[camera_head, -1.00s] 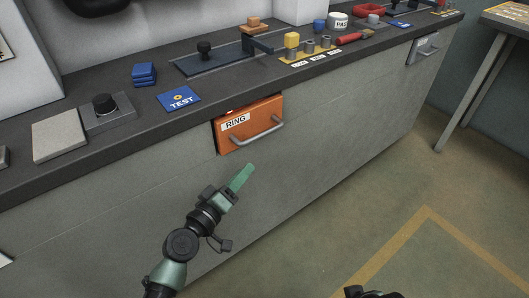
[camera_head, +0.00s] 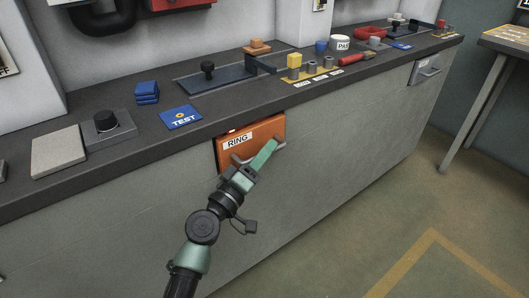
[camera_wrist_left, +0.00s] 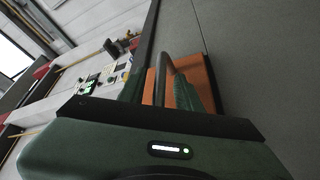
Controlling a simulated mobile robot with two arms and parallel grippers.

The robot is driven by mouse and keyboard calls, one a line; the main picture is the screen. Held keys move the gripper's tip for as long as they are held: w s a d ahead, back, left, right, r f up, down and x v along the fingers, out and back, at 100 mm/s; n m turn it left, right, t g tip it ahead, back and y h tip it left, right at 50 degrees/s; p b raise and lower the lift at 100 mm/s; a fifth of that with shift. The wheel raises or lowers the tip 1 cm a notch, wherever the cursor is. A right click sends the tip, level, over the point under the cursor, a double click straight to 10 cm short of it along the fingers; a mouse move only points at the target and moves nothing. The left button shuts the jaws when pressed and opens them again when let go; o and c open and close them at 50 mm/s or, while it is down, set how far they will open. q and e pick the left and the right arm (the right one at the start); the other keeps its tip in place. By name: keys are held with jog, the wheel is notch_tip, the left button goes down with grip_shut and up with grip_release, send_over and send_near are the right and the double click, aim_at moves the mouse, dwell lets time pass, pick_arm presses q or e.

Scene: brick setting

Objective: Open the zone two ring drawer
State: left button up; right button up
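The ring drawer has an orange front (camera_head: 225,155) with a white label reading RING, set in the grey cabinet just below the dark worktop. It looks shut. Its grey bar handle (camera_head: 282,143) is partly hidden by my left gripper (camera_head: 268,152), which is at the drawer front. In the left wrist view, the handle (camera_wrist_left: 163,72) stands between the two green fingers of my left gripper (camera_wrist_left: 160,92). The fingers look apart, one on each side of the bar, with the orange front (camera_wrist_left: 194,75) beyond. My right gripper is out of view.
On the worktop (camera_head: 130,143) stand a blue TEST card (camera_head: 181,117), a black knob (camera_head: 104,120), blue blocks (camera_head: 147,92) and a yellow block (camera_head: 294,61). Another grey handle (camera_head: 430,71) is farther right. The floor before the cabinet is clear.

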pick_arm(q)
grip_shut()
jog(key=shift+f, duration=0.1)
dwell(1.3)
